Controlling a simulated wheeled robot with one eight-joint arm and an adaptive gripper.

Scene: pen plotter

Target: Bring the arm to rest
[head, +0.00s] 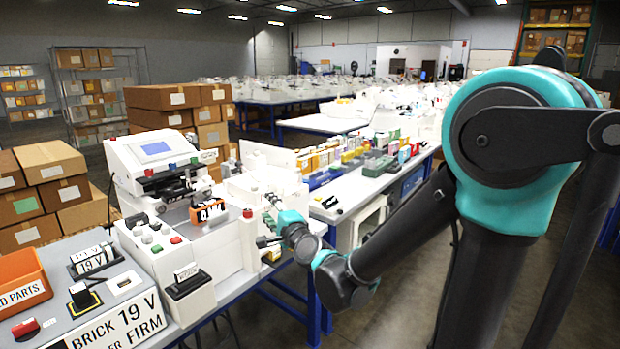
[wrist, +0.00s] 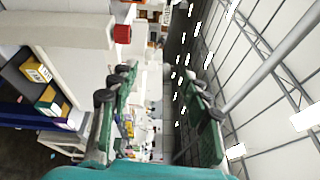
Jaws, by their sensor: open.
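My gripper (head: 264,222) is at the end of my outstretched arm, at the right side of the white machine on the bench. Its fingers are apart, and nothing shows between them. In the wrist view, my gripper (wrist: 160,76) has two green fingers with dark pads, spread wide around an empty gap. The view is turned on its side. The white machine (head: 125,158) has a small screen and several buttons. An orange block with a lettered plate (head: 208,211) stands on it. I cannot tell whether my gripper touches the machine.
A grey control box (head: 125,283) and an orange parts bin (head: 20,283) stand front left. Cardboard boxes (head: 170,97) are stacked behind. A white table (head: 350,187) with coloured parts lies beyond my gripper. A red part (wrist: 122,34) is near the left finger in the wrist view.

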